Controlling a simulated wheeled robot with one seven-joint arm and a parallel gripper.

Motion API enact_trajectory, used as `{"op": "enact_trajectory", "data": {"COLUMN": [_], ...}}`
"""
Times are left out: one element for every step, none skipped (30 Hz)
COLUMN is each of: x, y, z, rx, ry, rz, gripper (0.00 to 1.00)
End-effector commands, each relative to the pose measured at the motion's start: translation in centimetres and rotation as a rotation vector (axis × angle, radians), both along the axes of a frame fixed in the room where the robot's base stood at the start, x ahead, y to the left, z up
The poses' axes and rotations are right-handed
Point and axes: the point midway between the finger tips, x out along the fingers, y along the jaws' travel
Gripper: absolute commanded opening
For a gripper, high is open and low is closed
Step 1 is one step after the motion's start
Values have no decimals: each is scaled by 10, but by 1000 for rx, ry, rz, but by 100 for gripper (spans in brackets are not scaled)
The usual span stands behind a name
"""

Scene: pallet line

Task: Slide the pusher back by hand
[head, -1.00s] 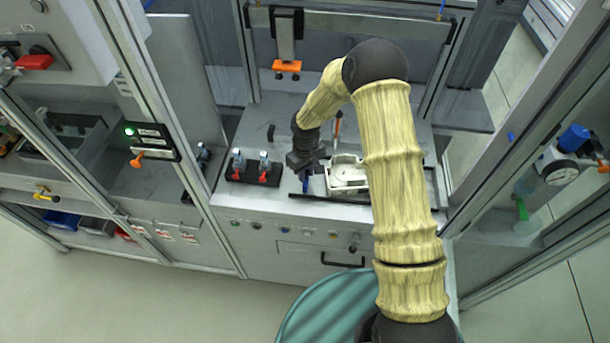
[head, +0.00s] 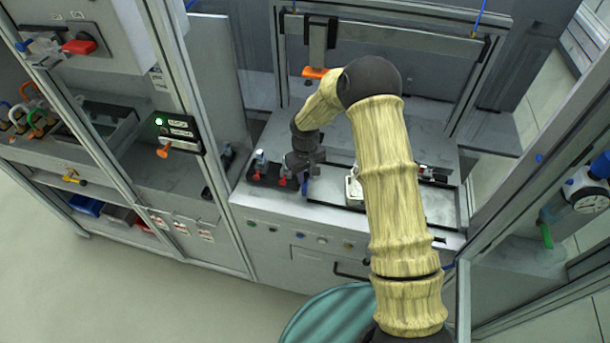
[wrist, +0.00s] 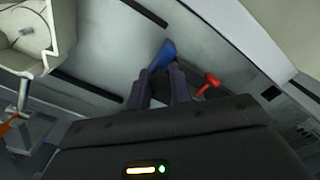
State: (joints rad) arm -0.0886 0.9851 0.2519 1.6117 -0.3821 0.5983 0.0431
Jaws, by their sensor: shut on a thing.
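The pusher's blue handle (head: 306,188) stands at the left part of the bench top, under my gripper (head: 303,165). In the wrist view my gripper (wrist: 162,88) is shut on the blue handle (wrist: 163,54), which sticks out past the two dark fingertips. The rest of the pusher is hidden or too small to tell. A pale cast part (head: 353,190) sits to the right of the handle, with a gap between them; my arm hides much of it. It also shows in the wrist view (wrist: 38,55) at top left.
A black block with red-handled clamps (head: 262,172) stands close left of my gripper; a red handle (wrist: 209,82) shows beside the fingers in the wrist view. An orange-tipped post (head: 316,72) hangs behind. Frame posts flank the bench opening.

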Motion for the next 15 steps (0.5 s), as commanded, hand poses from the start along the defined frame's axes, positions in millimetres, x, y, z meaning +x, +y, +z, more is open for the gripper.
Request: {"op": "enact_trajectory", "data": {"x": [3, 3, 3, 3, 3, 2, 2, 2, 2, 2, 2, 1, 1, 1, 1], "y": [5, 5, 5, 5, 5, 5, 4, 4, 4, 4, 3, 3, 3, 3, 3], "z": [3, 3, 3, 3, 3, 2, 2, 2, 2, 2, 2, 2, 2, 2, 2], "rx": [8, 9, 9, 9, 8, 8, 7, 7, 7, 6, 6, 5, 5, 4, 4], "ry": [-10, -11, -11, -11, -10, -10, -9, -9, -8, -7, -7, -6, -6, -6, -6], "rz": [3, 3, 4, 4, 4, 4, 4, 3, 3, 3, 3, 3, 3, 3, 3], "gripper": [0, 0, 27, 33, 39, 43, 43, 43, 43, 43, 43, 43, 43, 43, 43]}}
